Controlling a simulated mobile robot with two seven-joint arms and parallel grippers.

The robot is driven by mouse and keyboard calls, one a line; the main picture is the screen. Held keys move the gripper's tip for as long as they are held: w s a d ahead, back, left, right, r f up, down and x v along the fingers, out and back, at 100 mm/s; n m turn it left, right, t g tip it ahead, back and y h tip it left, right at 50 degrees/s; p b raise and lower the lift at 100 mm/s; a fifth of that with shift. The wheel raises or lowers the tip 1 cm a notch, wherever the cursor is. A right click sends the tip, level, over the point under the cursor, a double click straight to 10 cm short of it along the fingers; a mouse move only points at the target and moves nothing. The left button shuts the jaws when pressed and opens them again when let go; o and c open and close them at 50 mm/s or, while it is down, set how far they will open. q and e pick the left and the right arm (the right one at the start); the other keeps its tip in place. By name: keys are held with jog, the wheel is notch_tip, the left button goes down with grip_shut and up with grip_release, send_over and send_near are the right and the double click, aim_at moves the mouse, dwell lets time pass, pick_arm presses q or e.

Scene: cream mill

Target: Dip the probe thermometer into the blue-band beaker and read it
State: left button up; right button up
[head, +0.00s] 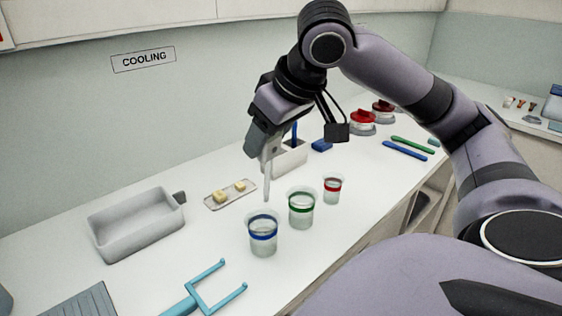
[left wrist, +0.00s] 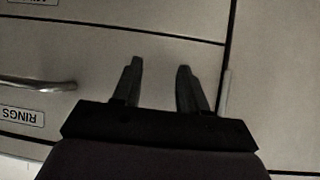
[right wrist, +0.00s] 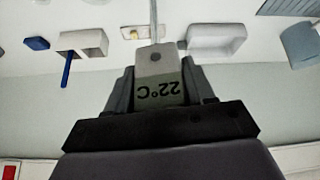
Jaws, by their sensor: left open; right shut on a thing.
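My right gripper (head: 262,145) is shut on the probe thermometer (head: 267,183), whose thin probe points down. The probe tip is in the air just above the rim of the blue-band beaker (head: 263,240); it looks apart from the liquid. The beaker stands upright and holds clear liquid. In the right wrist view the thermometer's grey body (right wrist: 158,75) sits between the fingers, and its display reads 22°C, upside down. My left gripper (left wrist: 157,85) is open and empty in the left wrist view, in front of drawer fronts. It is out of the head view.
A green-band beaker (head: 301,210) and a red-band beaker (head: 332,189) stand right of the blue-band one. A grey pan (head: 135,228), a small tray (head: 217,203), a white holder (head: 289,158) and a teal forked tool (head: 205,290) lie around. A drawer handle (left wrist: 38,85) is near my left gripper.

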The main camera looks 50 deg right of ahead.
jog(key=m+h, duration=0.1)
jog(key=m, duration=0.1)
jog(key=m+h, duration=0.1)
jog(key=m, duration=0.2)
jog(key=shift+r+m+g+h, duration=0.1)
jog(key=shift+m+g+h, duration=0.2)
jog(key=shift+g+h, duration=0.1)
jog(key=shift+m+g+h, duration=0.5)
jog(key=shift+m+h, duration=0.2)
jog(key=shift+m, duration=0.9)
jog(key=shift+s+a, duration=0.1)
dwell(1.0)
